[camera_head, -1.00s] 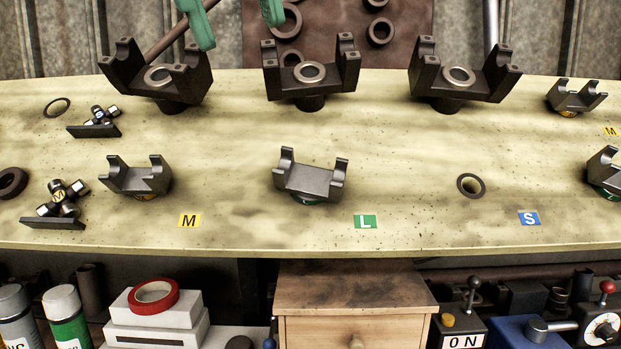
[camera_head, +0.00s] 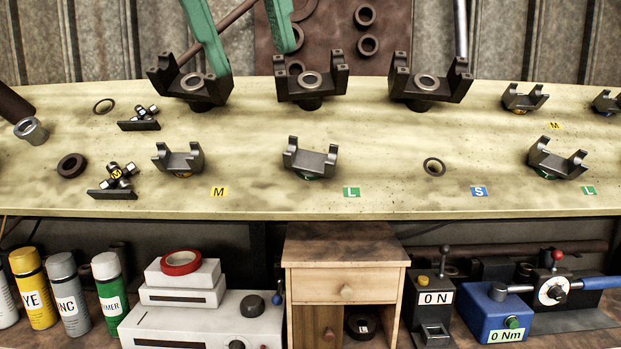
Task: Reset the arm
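Neither of my grippers can be made out in the head view, and no arm of mine can be made out either. Whether the grippers are open or shut is hidden from me.
A long pale bench (camera_head: 300,205) holds dark forks, such as the middle large one (camera_head: 312,94), steel yokes (camera_head: 310,164), crosses (camera_head: 117,177) and rings (camera_head: 433,168). A brown tube (camera_head: 12,105) enters at left. Green tool handles (camera_head: 206,35) hang behind. A wooden cabinet (camera_head: 345,255) stands below.

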